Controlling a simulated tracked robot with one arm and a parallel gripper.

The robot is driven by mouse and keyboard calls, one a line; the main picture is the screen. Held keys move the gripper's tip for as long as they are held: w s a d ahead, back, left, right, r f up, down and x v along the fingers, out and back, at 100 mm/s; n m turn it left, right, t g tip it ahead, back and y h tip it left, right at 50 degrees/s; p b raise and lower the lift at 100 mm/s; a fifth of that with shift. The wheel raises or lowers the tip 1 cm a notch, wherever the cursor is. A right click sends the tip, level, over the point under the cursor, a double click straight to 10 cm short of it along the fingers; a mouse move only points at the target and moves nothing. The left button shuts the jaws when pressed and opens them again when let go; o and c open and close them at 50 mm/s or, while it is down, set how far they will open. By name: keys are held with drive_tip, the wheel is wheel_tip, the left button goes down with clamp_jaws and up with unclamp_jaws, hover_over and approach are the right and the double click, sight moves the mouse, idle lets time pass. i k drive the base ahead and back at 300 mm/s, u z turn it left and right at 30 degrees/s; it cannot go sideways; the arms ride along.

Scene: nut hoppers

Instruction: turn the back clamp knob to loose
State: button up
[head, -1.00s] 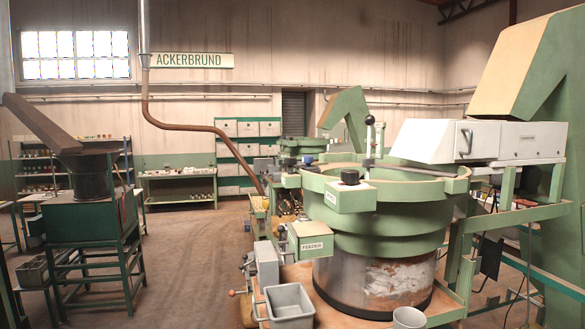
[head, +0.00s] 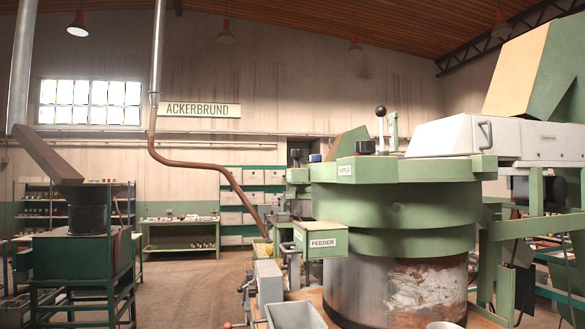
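My gripper is not in view. The big green feeder bowl (head: 400,210) stands right of centre, seen nearly edge-on, so the inside of its rim is hidden. A black knob (head: 365,147) sits on top of the small labelled block (head: 345,170) at the bowl's near rim. Behind it rises an upright rod with a dark ball top (head: 380,111). A small blue-topped part (head: 315,157) shows left of the bowl. I cannot tell which of these, if any, is the back clamp knob or how it is set.
A green box marked FEEDER (head: 321,241) juts out left of the bowl. A grey bin (head: 295,316) stands in front. A white housing (head: 440,137) sits over the bowl at right. A green stand (head: 75,268) is at left, with open floor (head: 188,290) between.

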sight(297, 155)
drive_tip(key=u, duration=0.2)
drive_tip(key=i, duration=1.65)
drive_tip(key=u, duration=0.2)
